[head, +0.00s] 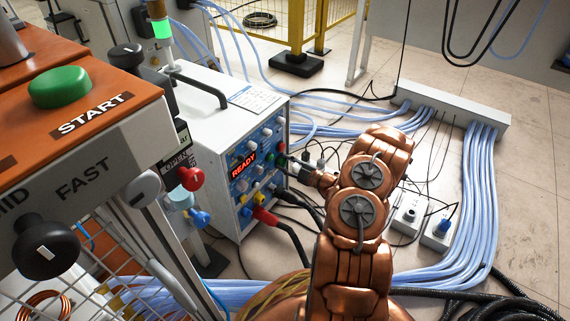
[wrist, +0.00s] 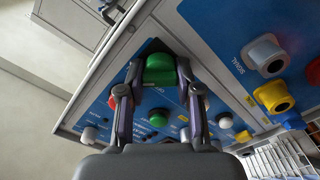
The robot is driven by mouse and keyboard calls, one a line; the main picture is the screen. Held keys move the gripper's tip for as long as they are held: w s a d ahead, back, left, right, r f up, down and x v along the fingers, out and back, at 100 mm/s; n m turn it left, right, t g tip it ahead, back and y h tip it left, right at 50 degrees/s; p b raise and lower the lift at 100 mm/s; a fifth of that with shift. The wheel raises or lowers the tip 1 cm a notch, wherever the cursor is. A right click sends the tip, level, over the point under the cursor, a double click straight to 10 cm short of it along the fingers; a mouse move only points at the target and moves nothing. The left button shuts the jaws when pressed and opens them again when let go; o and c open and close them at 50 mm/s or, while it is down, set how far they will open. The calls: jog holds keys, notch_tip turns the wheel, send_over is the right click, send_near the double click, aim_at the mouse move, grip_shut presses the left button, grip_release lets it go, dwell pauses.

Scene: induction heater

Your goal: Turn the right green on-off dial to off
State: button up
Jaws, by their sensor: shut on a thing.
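A green dial (wrist: 160,70) on the blue control panel (wrist: 205,45) sits between the two fingers of my gripper (wrist: 152,80) in the wrist view. The fingers are closed on its sides. A second green dial (wrist: 158,118) shows lower, between the fingers and apart from them. In the head view the panel is on the white heater box (head: 215,118), with a lit READY display (head: 244,164). My copper arm reaches the panel's right side there, and my gripper (head: 287,159) partly hides the dials. The dial's exact setting cannot be read.
Yellow (wrist: 273,96), grey (wrist: 262,54) and other knobs crowd the panel near my gripper. Black cables and a red plug (head: 263,214) hang at the box's lower front. An orange START console (head: 80,110) stands at the left. Blue hoses (head: 480,190) cross the floor at right.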

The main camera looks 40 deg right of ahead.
grip_shut()
jog(key=shift+n+p, duration=0.3)
jog(key=shift+p, duration=0.1)
jog(key=shift+a+n+p, duration=0.1)
jog(key=shift+n+p, duration=0.55)
jog(key=shift+n, duration=0.35)
jog(key=n, duration=0.5)
jog(key=shift+f, duration=0.15)
jog(key=n+b, duration=0.2)
jog(key=n, duration=0.3)
jog(key=shift+n, duration=0.4)
jog(key=shift+n+b, duration=0.65)
jog(key=shift+n, duration=1.55)
